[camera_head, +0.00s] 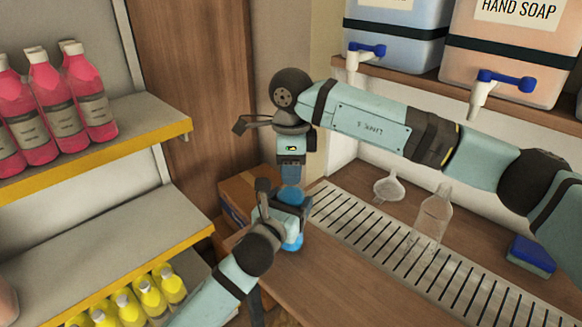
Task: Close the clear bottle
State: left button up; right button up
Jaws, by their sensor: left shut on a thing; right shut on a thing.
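A clear, empty-looking bottle (433,217) stands upright on the slatted drain grate, right of both grippers and apart from them. I cannot make out a cap on it. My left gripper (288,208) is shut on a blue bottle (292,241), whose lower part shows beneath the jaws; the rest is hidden. My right gripper (291,180) points down directly above the left one. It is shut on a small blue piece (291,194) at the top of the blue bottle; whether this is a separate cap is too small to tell.
A clear funnel (389,187) lies behind the grate (400,250). A blue sponge (531,255) is at right. A cardboard box (237,193) sits behind the grippers. Soap drums with taps (490,82) stand on the upper shelf. Pink (52,105) and yellow bottles (148,293) fill shelves at left.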

jog(key=o, duration=1.1)
notch_tip(320, 180, up, 12)
jog(key=shift+r, duration=0.1)
pick_arm(q)
jog(key=o, duration=1.8)
